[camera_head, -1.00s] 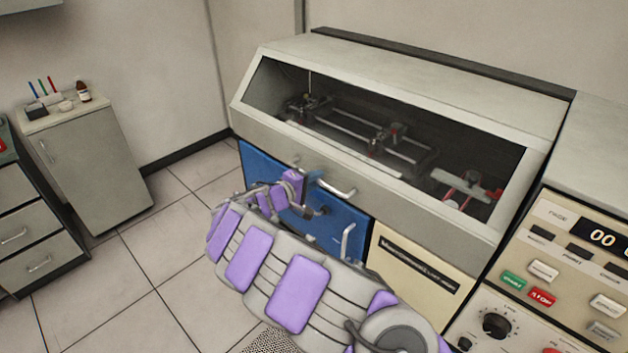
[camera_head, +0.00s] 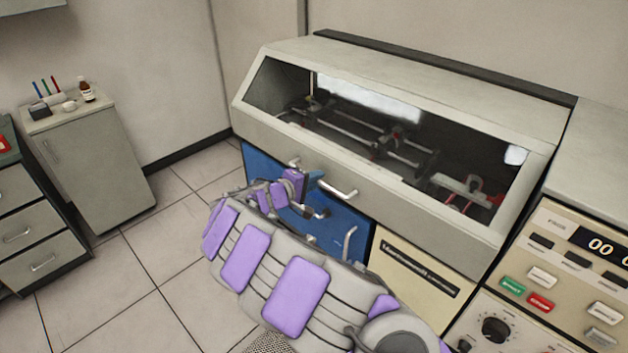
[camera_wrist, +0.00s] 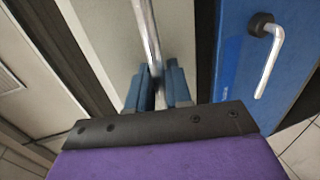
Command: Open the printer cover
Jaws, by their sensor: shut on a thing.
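The printer cover (camera_head: 400,178) is a long pale grey hood with a slanted dark window across its front. It looks shut or nearly so; I cannot tell if its lower edge has lifted. A metal bar handle (camera_head: 338,190) sits on its front lower panel. My gripper (camera_wrist: 157,88), with blue fingers, is shut on this handle; in the wrist view the metal bar (camera_wrist: 146,35) runs between the fingertips.
A blue panel (camera_head: 345,222) with its own metal handle (camera_head: 349,243) lies below the cover. A cream panel (camera_head: 420,268) is beside it. A control console (camera_head: 570,265) stands at right. A grey cabinet (camera_head: 95,165) stands at left, with open tiled floor (camera_head: 180,220) between.

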